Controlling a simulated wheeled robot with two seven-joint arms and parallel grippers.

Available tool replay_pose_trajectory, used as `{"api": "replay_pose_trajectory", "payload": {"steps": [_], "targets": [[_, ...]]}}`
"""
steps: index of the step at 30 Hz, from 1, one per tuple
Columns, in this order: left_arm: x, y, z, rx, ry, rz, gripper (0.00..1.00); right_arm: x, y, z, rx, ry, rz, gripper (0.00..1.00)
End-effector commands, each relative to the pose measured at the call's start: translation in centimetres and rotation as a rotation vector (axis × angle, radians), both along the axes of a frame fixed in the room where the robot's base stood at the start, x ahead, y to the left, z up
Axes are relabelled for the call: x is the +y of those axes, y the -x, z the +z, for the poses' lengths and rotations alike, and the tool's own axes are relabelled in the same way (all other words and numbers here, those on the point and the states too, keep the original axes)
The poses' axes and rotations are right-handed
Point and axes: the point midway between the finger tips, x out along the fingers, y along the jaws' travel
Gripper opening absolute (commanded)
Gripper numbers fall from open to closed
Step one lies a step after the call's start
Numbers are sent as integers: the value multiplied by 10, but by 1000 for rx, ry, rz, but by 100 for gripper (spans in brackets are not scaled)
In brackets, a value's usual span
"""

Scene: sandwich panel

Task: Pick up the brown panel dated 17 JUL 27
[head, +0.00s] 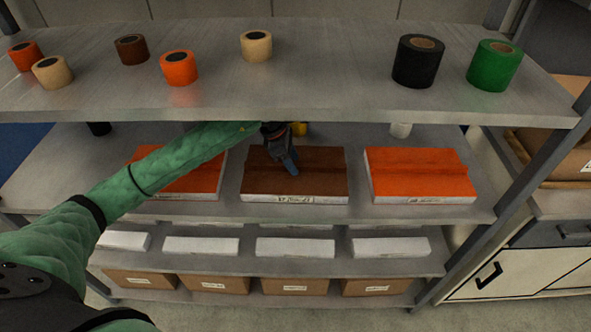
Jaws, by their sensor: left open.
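A brown panel (318,180) lies on the middle shelf between two orange panels. Its front edge carries a label (295,199) whose date is too small to read surely. My left arm reaches in from the left, and my left gripper (290,165) is over the back left part of the brown panel, pointing down at it. The gripper is open; whether the fingertips touch the panel cannot be told. My right gripper is not in view.
Orange panels lie left (200,180) and right (420,175) of the brown one. The upper shelf (320,90), holding several tape rolls, overhangs the back of the panels. White blocks (295,247) and cardboard boxes (295,285) sit lower. A post (545,150) stands at right.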

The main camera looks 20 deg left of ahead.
Motion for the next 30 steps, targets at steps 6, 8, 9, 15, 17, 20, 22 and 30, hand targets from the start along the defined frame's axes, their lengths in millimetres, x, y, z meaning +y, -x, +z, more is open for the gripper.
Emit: {"api": "replay_pose_trajectory", "payload": {"steps": [6,8,9,15,17,20,22,30], "targets": [[0,0,-2,-1,0,0,47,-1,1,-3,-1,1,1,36],[0,0,-2,0,0,0,47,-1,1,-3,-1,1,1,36],[0,0,-2,0,0,0,43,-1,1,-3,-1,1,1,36],[0,0,-2,0,0,0,3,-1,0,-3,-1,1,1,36],[0,0,-2,0,0,0,0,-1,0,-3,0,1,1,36],[0,0,-2,0,0,0,0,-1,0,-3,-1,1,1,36],[0,0,-1,-2,1,-1,0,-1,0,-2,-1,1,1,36],[0,-1,0,-2,0,0,0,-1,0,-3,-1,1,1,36]]}}
